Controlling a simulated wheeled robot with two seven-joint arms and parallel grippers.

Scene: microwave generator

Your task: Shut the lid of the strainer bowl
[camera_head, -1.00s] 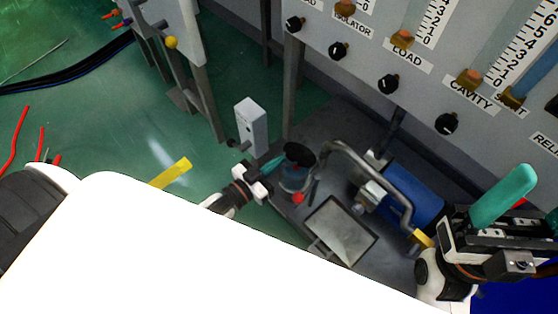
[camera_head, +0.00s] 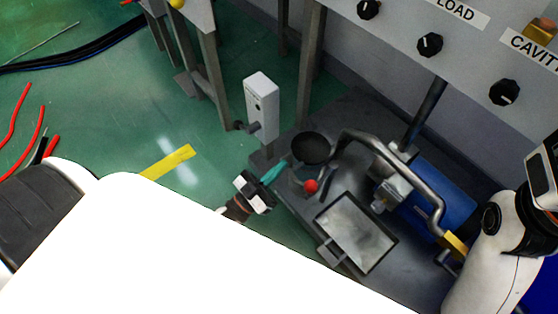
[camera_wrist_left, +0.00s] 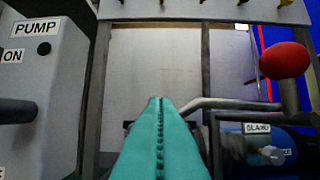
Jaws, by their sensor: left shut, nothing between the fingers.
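The strainer bowl (camera_head: 299,178) is a small, partly clear cup on the dark bench. Its dark round lid (camera_head: 311,148) shows at its far side, and I cannot tell its exact angle. A red ball knob (camera_head: 310,186) is at the bowl's near side; a red ball (camera_wrist_left: 284,60) shows large at upper right in the left wrist view. My left gripper (camera_head: 283,164) is left of the bowl, its teal fingertips close to it; contact is unclear. In the left wrist view its fingers (camera_wrist_left: 158,105) are shut together and empty. My right gripper's fingers are out of view.
A grey pump box (camera_head: 262,105) stands behind left of the bowl. A bent pipe (camera_head: 395,165) and blue cylinder (camera_head: 440,195) are to the right, with a framed plate (camera_head: 356,232) in front. A knobbed panel (camera_head: 400,70) rises behind.

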